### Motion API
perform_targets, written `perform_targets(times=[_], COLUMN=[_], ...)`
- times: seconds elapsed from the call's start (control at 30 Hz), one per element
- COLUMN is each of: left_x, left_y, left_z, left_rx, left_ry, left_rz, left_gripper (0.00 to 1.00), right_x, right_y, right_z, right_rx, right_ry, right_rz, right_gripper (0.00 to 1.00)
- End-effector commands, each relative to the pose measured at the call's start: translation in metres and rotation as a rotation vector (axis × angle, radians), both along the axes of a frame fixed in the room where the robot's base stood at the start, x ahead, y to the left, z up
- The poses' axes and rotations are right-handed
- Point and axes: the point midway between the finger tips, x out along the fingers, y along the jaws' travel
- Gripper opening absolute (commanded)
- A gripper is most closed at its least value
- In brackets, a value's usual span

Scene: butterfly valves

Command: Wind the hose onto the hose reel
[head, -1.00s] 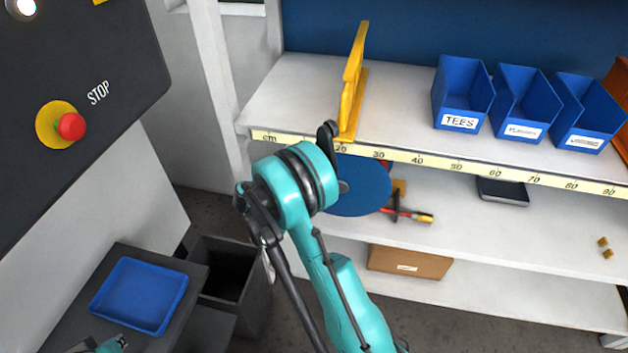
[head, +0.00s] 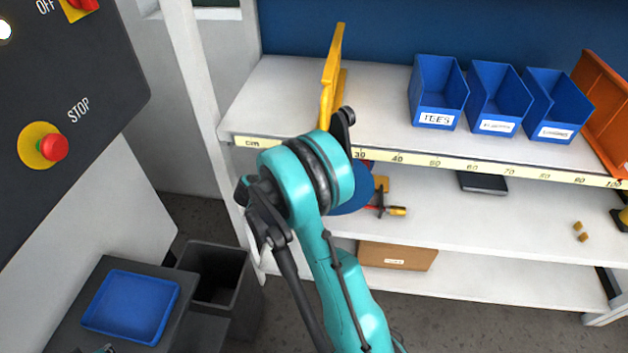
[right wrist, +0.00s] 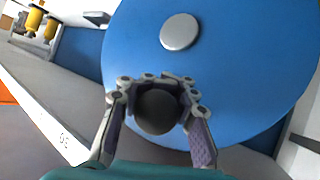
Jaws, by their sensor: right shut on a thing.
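The hose reel shows as a large blue disc (right wrist: 235,70) with a pale round hub (right wrist: 179,31) in the right wrist view. My right gripper (right wrist: 158,82) is shut around a dark round knob (right wrist: 157,112) in front of the disc's lower part. In the head view the blue disc (head: 354,198) is mostly hidden behind my teal right arm, at the shelf's front edge. My right gripper is hidden there too. I cannot make out any hose. My left gripper is not in view; only a teal sliver shows at the bottom left.
A yellow upright bracket (head: 332,80) stands on the top shelf (head: 385,95) just behind my arm. A control panel (head: 75,110) with a red stop button fills the left. A screwdriver (head: 397,211) lies on the shelf below.

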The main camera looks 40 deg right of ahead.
Motion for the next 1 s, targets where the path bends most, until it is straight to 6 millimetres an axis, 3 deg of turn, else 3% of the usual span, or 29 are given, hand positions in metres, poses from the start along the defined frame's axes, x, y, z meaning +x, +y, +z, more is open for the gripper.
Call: perform_targets(times=[0.07, 0.1, 0.2, 0.63, 1.0], left_x=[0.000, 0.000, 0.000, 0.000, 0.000], left_y=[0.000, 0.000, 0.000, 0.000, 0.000], left_z=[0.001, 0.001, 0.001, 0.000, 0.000], left_rx=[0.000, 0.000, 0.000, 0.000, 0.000], left_ry=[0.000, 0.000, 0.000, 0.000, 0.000], left_rz=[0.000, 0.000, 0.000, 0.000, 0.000], left_gripper=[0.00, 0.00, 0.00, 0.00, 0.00], right_x=[0.004, 0.004, 0.003, 0.002, 0.000], right_y=[-0.001, -0.001, -0.001, 0.008, 0.075], right_z=[0.004, 0.004, 0.004, 0.007, 0.044], right_rx=[-0.011, -0.011, -0.010, -0.006, -0.007], right_ry=[-0.003, -0.003, -0.002, -0.001, 0.000], right_rz=[0.007, 0.007, 0.006, 0.007, 0.008], right_gripper=[0.00, 0.25, 0.52, 0.53, 0.53])
